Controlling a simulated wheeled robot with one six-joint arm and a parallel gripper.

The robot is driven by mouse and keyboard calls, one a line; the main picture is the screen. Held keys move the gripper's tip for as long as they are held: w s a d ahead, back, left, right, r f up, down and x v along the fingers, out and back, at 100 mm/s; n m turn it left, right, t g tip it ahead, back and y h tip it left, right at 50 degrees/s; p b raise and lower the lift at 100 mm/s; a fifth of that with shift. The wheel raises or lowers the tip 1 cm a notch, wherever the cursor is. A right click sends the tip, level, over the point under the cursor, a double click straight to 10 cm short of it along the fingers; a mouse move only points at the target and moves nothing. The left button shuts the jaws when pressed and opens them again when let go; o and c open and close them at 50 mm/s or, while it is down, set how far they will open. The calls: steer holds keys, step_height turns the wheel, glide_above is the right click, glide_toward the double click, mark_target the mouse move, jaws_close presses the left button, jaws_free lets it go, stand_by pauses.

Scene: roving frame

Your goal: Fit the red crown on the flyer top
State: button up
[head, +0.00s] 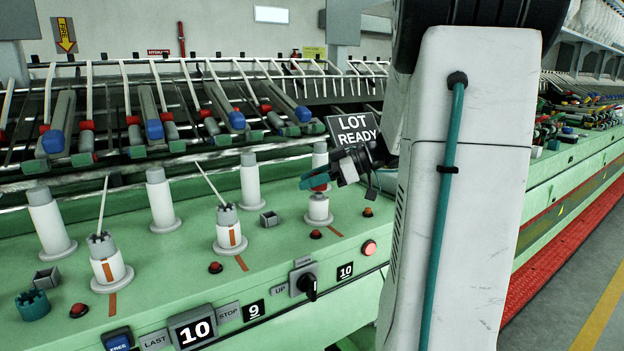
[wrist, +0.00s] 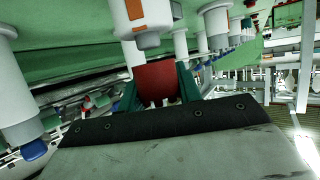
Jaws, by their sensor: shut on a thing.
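My gripper (head: 318,181) has teal fingers and is shut on the red crown (wrist: 157,82), which sits between the fingers in the wrist view. In the head view only a small red part of the crown (head: 320,188) shows below the fingers. It is directly over a short white flyer top (head: 318,208) with an orange stripe on the deck in front. I cannot tell whether crown and flyer touch. Two other flyer tops, the left one (head: 107,268) and the middle one (head: 229,236), wear grey crowns with thin white rods.
A teal crown (head: 32,305) lies at the deck's left front. Small grey square holders (head: 46,278) and red buttons (head: 215,267) dot the green deck (head: 170,285). Tall white cylinders (head: 161,198) stand behind the flyers. A LOT READY sign (head: 354,130) is behind my gripper.

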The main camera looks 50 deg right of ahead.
steer(key=shift+f, duration=0.1)
steer(key=shift+f, duration=0.8)
steer(key=shift+f, duration=0.3)
stand_by(0.6)
steer(key=o, duration=1.7)
steer(key=v, duration=0.7)
steer(key=shift+s+d+r, duration=0.2)
steer(key=shift+s+d, duration=0.05)
